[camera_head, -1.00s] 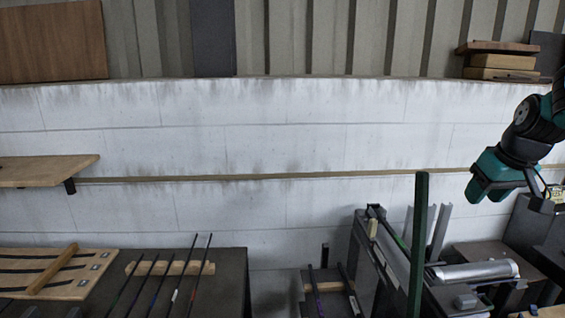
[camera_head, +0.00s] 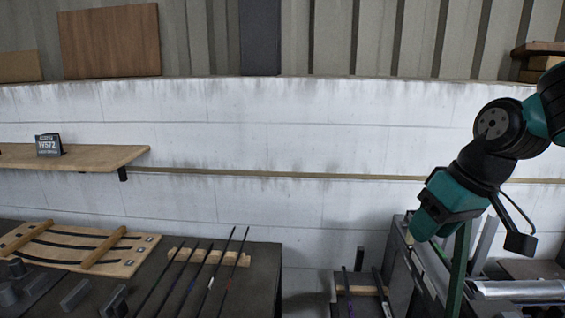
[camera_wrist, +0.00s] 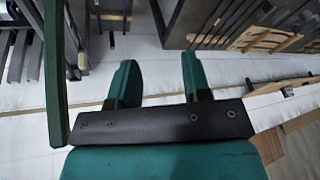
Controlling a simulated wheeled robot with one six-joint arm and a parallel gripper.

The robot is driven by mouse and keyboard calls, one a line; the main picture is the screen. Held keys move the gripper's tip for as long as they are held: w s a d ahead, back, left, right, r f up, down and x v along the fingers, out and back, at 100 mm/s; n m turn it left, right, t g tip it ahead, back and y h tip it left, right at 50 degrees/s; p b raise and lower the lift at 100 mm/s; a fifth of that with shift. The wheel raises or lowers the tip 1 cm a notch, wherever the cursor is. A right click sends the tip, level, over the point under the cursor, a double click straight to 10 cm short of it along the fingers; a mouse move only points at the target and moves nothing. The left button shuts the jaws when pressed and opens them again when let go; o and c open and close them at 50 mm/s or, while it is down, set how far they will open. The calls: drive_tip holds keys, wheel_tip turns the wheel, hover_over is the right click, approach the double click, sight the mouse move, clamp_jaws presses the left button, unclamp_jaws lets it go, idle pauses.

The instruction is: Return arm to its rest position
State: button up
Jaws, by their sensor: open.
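My gripper (camera_head: 424,226) hangs at the right of the head view on the teal and black arm, its fingers pointing down and to the left. In the wrist view its two teal fingers (camera_wrist: 158,84) stand apart with nothing between them. The gripper is open and empty. In the head view it is in front of the machine with the dark green post (camera_head: 458,270), overlapping the post's top. In the wrist view the green post (camera_wrist: 54,75) runs along the left side of the gripper; I cannot tell the gap between them.
A dark bench (camera_head: 262,262) at the left bears slatted boards and several thin rods. A wooden shelf (camera_head: 95,157) with a W572 sign (camera_head: 48,145) is on the white wall. A silver cylinder (camera_head: 520,289) lies at the lower right. The wall's middle is clear.

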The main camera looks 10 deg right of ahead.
drive_tip(key=s+a+f+n+g+y, duration=0.25)
drive_tip(key=s+a+n, duration=0.25)
drive_tip(key=s+a, duration=0.95)
wheel_tip(320, 180, down, 9)
drive_tip(key=w+b, duration=0.1)
drive_tip(key=b, duration=0.9)
drive_tip(key=shift+a+r+g+h, duration=0.15)
drive_tip(key=shift+a+g+h, duration=0.1)
drive_tip(key=shift+g+h, duration=0.15)
